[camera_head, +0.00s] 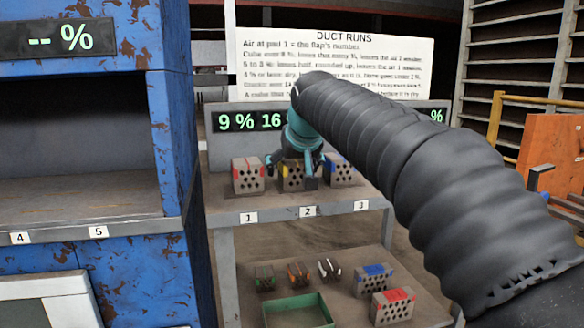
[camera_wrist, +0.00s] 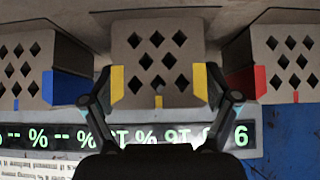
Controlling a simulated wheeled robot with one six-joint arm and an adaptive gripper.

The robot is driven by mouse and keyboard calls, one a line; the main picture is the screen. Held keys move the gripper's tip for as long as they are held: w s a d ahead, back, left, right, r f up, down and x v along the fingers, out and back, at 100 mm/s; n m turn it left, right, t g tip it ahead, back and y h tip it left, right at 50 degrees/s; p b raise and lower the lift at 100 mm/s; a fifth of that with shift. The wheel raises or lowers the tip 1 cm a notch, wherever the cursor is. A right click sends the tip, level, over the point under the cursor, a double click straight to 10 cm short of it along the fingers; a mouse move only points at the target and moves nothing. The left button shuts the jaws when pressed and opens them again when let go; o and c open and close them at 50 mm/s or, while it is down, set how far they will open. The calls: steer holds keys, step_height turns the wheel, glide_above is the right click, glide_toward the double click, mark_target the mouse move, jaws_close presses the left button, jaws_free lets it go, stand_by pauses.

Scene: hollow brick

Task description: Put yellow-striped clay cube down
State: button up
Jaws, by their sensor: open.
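The yellow-striped clay cube (camera_head: 292,180) sits on the upper shelf (camera_head: 277,217) behind label 2. It is grey with diamond-shaped holes in its face. The wrist view shows it upside down at the middle (camera_wrist: 158,62), with yellow stripes at its edge. My gripper (camera_head: 294,163) is over the cube in the head view, and my arm hides part of the area behind. In the wrist view my gripper (camera_wrist: 160,90) is open, with one finger on each side of the cube. Small gaps seem to show, but contact is hard to tell.
A red-striped cube (camera_head: 247,176) stands at label 1 and a blue-striped cube (camera_head: 341,170) at label 3, close on either side. Below are a green tray (camera_head: 300,308), small striped pieces and two more cubes. A blue cabinet (camera_head: 176,130) stands left.

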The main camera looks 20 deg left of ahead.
steer(key=v, duration=1.2)
steer(key=shift+p, duration=0.45)
steer(key=shift+s+d, duration=0.1)
steer(key=s+d+f+m+h, duration=0.1)
steer(key=s+d+f+m, duration=0.3)
steer(key=d, duration=0.6)
steer(key=s+d+f+n+h, duration=0.1)
steer(key=s+d+f, duration=0.2)
steer(key=d+f, duration=0.5)
steer(key=s+d+f+m+g+h, duration=0.1)
steer(key=s+d+f, duration=0.6)
steer(key=f, duration=0.3)
steer(key=s+d+f+m+h, duration=0.1)
steer(key=s+d+f+m, duration=0.1)
steer(key=s+d+f, duration=0.5)
step_height(320, 180, down, 3)
steer(key=shift+s+r+g+h, duration=0.1)
steer(key=shift+s+g+h, duration=0.25)
steer(key=shift+s, duration=0.9)
